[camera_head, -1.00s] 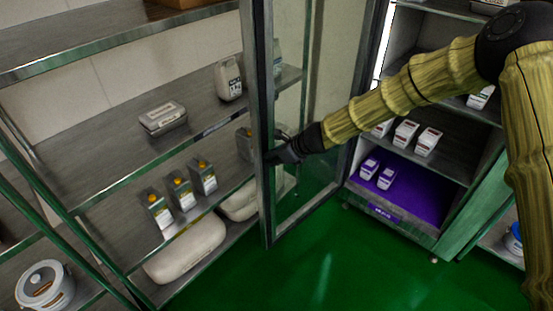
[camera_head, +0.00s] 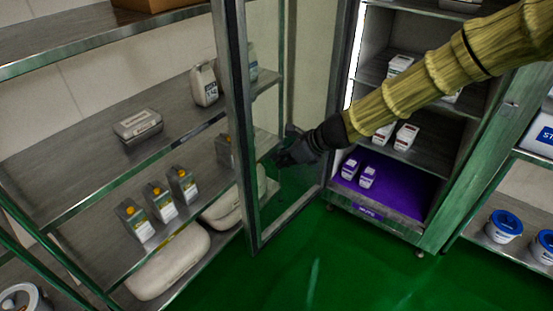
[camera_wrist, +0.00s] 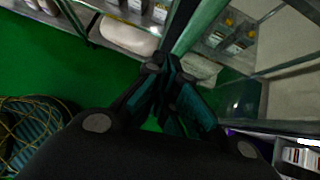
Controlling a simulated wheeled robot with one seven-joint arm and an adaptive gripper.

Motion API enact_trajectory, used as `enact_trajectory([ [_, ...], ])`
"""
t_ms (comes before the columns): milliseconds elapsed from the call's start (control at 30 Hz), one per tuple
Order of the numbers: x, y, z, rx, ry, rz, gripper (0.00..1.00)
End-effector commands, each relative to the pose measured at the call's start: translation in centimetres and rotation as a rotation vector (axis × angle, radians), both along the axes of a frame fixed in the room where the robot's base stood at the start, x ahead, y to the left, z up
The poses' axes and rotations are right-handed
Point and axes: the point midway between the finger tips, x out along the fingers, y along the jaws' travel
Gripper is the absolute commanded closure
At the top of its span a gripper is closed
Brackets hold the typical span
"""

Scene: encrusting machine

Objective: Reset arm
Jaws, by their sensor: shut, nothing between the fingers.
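My gripper (camera_head: 285,157) is at the end of my yellow-sleeved arm, which reaches in from the upper right of the head view. It is beside the inner side of the open glass cabinet door (camera_head: 237,120), in front of the open cabinet. In the wrist view my gripper (camera_wrist: 172,95) has its dark fingers together, with nothing between them. A green-grey metal bar, probably the door frame, runs just beyond the fingertips. I cannot tell whether they touch it.
The open cabinet (camera_head: 430,240) has cartons on its shelves and a purple bottom shelf (camera_head: 405,200). A metal rack (camera_head: 85,190) at left holds cartons (camera_head: 160,201), a jug (camera_head: 204,85) and pale sacks (camera_head: 170,262). Blue-lidded tubs (camera_head: 504,226) stand at right.

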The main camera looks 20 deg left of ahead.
Motion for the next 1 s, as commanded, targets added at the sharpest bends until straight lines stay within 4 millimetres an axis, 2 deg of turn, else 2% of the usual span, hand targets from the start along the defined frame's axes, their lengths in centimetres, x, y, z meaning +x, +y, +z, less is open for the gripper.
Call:
enact_trajectory([
  [200, -0.3, -0.1, -0.2, -0.008, -0.002, 0.005, 1.0],
  [267, -0.6, -0.7, -1.0, -0.025, -0.006, 0.014, 1.0],
  [333, -1.2, -1.7, -2.8, -0.062, -0.017, 0.035, 1.0],
  [467, -3.4, -4.9, -8.0, -0.176, -0.053, 0.114, 1.0],
  [667, -8.3, -11.3, -16.4, -0.374, -0.123, 0.299, 1.0],
  [800, -12.3, -16.2, -21.5, -0.5, -0.173, 0.459, 1.0],
  [1000, -19.1, -23.4, -27.6, -0.653, -0.249, 0.74, 1.0],
])
